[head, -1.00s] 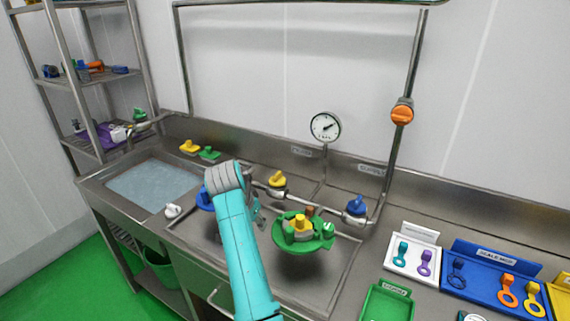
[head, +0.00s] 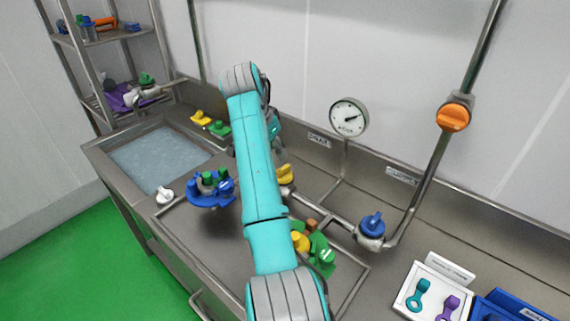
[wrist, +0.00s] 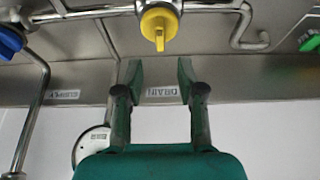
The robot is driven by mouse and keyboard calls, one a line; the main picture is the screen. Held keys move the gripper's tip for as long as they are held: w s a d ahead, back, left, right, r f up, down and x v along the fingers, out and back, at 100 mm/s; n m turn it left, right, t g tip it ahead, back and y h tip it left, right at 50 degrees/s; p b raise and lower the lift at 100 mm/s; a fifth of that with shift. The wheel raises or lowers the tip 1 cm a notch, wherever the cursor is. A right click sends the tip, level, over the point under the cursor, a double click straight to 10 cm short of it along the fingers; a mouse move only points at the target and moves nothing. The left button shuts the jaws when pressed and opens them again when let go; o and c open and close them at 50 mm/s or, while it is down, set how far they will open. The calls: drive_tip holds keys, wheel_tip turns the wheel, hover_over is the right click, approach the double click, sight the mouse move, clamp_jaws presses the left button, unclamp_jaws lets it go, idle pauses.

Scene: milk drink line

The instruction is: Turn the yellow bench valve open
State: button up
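The yellow bench valve (head: 286,175) sits on the pipe along the back of the bench, partly hidden behind my arm in the head view. In the wrist view the yellow valve (wrist: 160,27) is at the top centre, its narrow handle pointing down the picture. My gripper (wrist: 160,76) is open and empty in the wrist view. Its two fingertips are apart, below the valve in that picture, and do not touch it. The head view mostly hides the gripper behind the arm.
A blue valve (head: 371,228) sits on the same pipework to the right, with a gauge (head: 349,118) and an orange valve (head: 453,116) above. A blue holder (head: 211,198) and a green holder (head: 322,250) flank my arm. A water-filled sink (head: 160,160) is at left.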

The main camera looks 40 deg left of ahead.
sight(283, 168)
drive_tip(key=x, duration=0.8)
drive_tip(key=shift+w+f, duration=0.1)
drive_tip(key=shift+f, duration=0.3)
clamp_jaws()
